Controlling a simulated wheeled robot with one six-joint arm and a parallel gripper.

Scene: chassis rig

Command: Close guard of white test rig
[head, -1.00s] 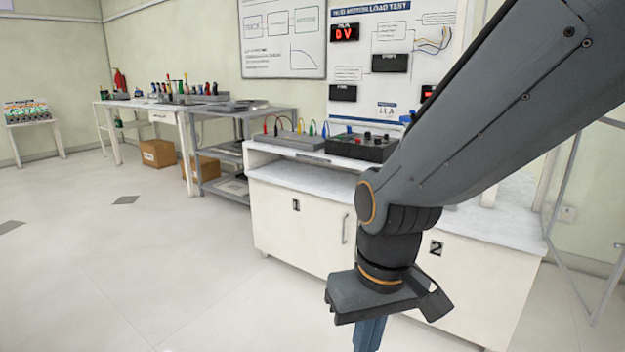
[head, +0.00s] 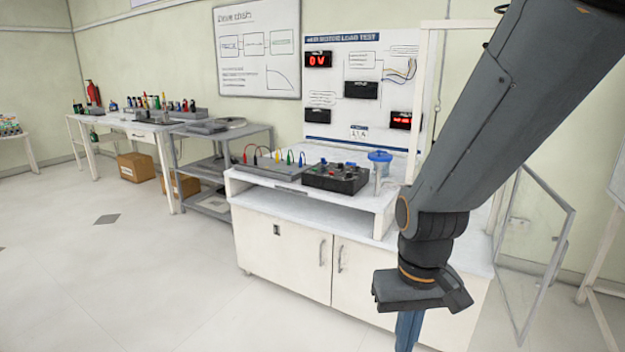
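The white test rig (head: 285,250) is a bench with cupboard doors below and an upright panel (head: 340,65) marked load test, with red digital readouts. Its guard (head: 548,262), a clear pane in a thin pale frame, stands swung open at the rig's right side, angled out over the floor. My gripper (head: 408,335) points down in front of the rig's right cupboard. It is apart from the guard, to its left. Its blue fingers are cut off by the picture's bottom edge, so their opening does not show. My arm hides the rig's right part and the guard's hinge side.
A black control box (head: 336,178) and a blue-lidded clear container (head: 380,170) stand on the rig's top. A grey shelf (head: 215,170) and a workbench (head: 110,122) are to the left. A white stand (head: 600,250) is at the far right.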

